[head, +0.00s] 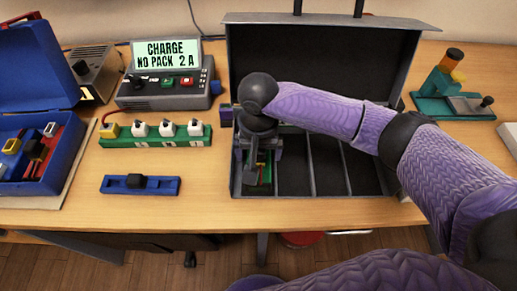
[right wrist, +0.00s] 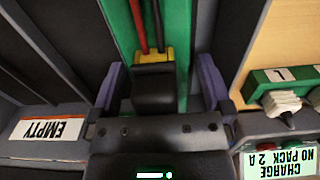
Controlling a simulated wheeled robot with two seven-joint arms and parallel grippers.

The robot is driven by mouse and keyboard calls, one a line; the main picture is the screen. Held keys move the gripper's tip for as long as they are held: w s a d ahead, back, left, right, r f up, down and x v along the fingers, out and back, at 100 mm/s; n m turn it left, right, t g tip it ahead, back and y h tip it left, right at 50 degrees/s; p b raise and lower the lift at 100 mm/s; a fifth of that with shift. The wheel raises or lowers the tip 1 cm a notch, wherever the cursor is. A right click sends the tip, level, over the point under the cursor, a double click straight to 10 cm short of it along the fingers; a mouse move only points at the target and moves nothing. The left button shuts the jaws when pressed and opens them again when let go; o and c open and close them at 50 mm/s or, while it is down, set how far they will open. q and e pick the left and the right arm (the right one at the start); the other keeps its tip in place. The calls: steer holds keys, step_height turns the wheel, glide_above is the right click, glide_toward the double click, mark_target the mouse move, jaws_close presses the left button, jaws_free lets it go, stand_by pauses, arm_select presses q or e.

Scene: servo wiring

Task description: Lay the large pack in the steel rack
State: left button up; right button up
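The steel rack (head: 333,55) is a dark grey case with its lid up and several long compartments. A green pack (head: 266,172) lies in its leftmost compartment, largely hidden under my right gripper (head: 259,155). In the right wrist view the pack (right wrist: 118,22) shows green, with red and black leads running to a yellow and black connector (right wrist: 154,88). My right gripper (right wrist: 160,85) has its fingers spread on either side of the connector, with gaps visible at both sides. My left gripper is not in view.
A charger (head: 165,92) reads "CHARGE NO PACK 2 A". A green socket strip (head: 155,141), a blue holder (head: 112,185) and a blue open box (head: 45,184) are at the left. A teal tool (head: 430,101) stands at the right. The rack's other compartments look empty.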

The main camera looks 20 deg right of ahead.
step_height(320, 180, up, 12)
steer(key=p, duration=0.4)
steer(key=shift+f+p, duration=0.25)
steer(key=shift+p, duration=0.05)
steer(key=shift+r, duration=0.35)
